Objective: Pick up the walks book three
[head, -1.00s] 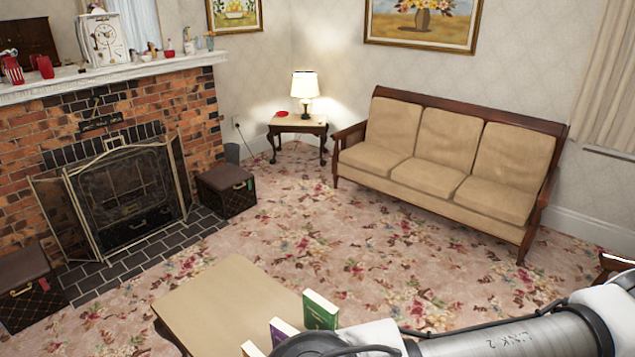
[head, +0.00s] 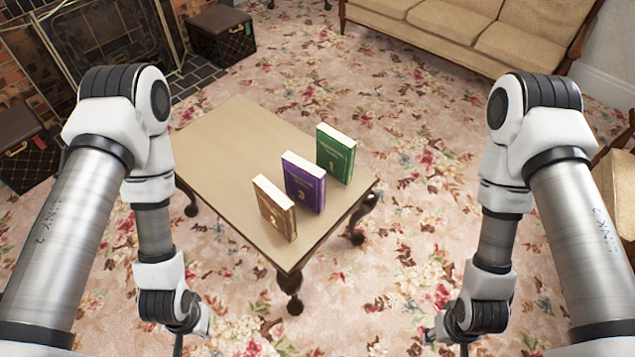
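Three books stand upright in a slanting row along the right side of a small table (head: 225,150). The middle one is a purple book (head: 304,184) with a numeral that looks like 3 on its cover. A brown book (head: 275,210), its numeral looking like 2, stands nearer to me. A green book (head: 336,155), its numeral looking like 1, stands farther back. Small gaps separate them. My two arms flank the table, left and right, with their wrists low in the head view. Both wrists are clear of the books. My grippers' fingers do not show.
The table's left part is bare. Patterned carpet (head: 420,180) is open around it. A beige sofa (head: 455,25) stands at the back, a brown case (head: 220,35) and fireplace screen (head: 100,35) at back left. A chair (head: 615,190) stands at the right edge.

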